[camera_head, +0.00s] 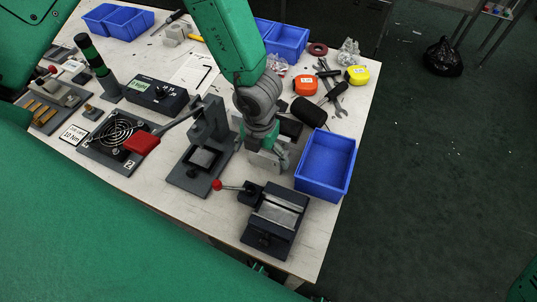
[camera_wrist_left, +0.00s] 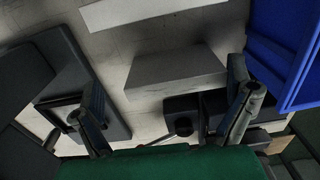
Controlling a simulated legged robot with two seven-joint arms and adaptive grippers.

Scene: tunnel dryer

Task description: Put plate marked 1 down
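My left gripper (camera_head: 266,160) hangs over the table between the dark press stand and the blue bin, just behind the vise. In the left wrist view its two fingers (camera_wrist_left: 165,120) are spread wide apart. A pale grey block (camera_wrist_left: 175,78) lies beyond and between the fingertips, with a gap to both; I see no number on it. I cannot make out a plate marked 1 in either view. A dark plate with a fan grille (camera_head: 118,135) at the left carries a label 2. My right gripper is not in view.
The vise (camera_head: 275,218) with a red-knobbed lever stands at the front edge. The press stand (camera_head: 203,160) is left of my gripper and the blue bin (camera_head: 326,165) right. Tape measures (camera_head: 306,82) and wrenches lie behind. Free tabletop is narrow around the gripper.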

